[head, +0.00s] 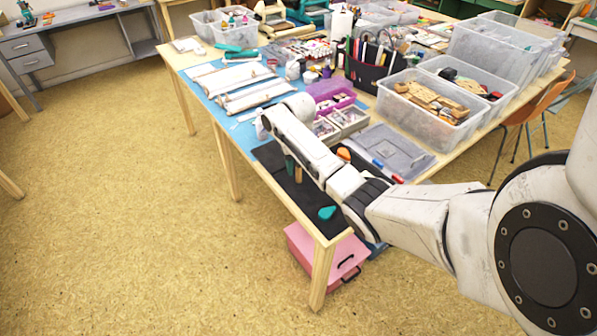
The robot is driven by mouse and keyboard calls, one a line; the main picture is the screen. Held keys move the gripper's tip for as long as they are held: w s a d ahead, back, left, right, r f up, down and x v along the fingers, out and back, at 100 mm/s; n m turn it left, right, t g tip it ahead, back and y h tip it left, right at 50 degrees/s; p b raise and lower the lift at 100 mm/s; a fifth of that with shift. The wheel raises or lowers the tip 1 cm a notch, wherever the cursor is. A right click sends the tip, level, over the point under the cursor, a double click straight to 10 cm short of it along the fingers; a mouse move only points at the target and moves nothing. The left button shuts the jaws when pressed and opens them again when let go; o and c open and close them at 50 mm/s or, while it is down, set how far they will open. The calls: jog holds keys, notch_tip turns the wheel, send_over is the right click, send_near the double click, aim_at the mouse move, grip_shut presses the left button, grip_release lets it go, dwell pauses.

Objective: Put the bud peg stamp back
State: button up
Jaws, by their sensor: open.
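My arm reaches from the right over the near end of the table. My gripper (262,125) is at its far end, above the table's left edge; it is open, though its fingers are small and hard to make out. A black mat (304,198) lies below my arm. A dark green upright peg (290,166) and a brown peg (298,174) stand on it, partly behind my forearm. A teal piece (327,213) lies near the mat's front corner. I cannot tell which of these is the bud peg stamp. My forearm hides part of the mat.
Small boxes of stamps (346,120) and a purple tray (331,97) stand beyond my arm. A grey flat case (388,152) lies right of it. Clear bins (432,112) fill the right side. A pink box (310,250) sits under the table.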

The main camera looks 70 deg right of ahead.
aim_at(299, 166)
notch_tip(299, 166, up, 9)
jog(key=shift+f, duration=0.1)
jog(key=a+f+m, duration=0.3)
jog(key=a+m, duration=0.1)
jog(key=a, duration=0.5)
jog(key=a+f+m+t+y, duration=0.1)
jog(key=a+f+m, duration=0.3)
jog(key=a, duration=0.6)
jog(key=a+f+m, duration=0.3)
jog(key=a+m, duration=0.1)
jog(key=a, duration=0.5)
jog(key=s+a+m, duration=0.3)
jog(key=s+m, duration=0.4)
jog(key=s, duration=0.1)
jog(key=s+a+m+h, duration=0.1)
jog(key=s+a+m, duration=0.3)
jog(key=s+m, duration=0.3)
jog(key=s, duration=0.2)
jog(key=shift+s+a, duration=0.25)
jog(key=shift+s, duration=0.05)
jog(key=shift+r, duration=0.1)
